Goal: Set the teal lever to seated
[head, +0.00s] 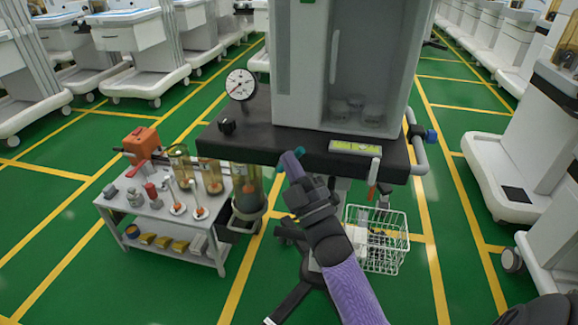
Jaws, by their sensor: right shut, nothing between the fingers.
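My right gripper (293,190) is shut and empty, just below and in front of the bar. I cannot tell whether its fingertips touch the bar. My left gripper is not in view.
The cart's dark worktop (262,143) carries a pressure gauge (240,84). A white-handled lever (374,172) hangs at its front, above a wire basket (377,240). A blue knob (431,136) sits at the right. A low trolley (165,215) with canisters stands left.

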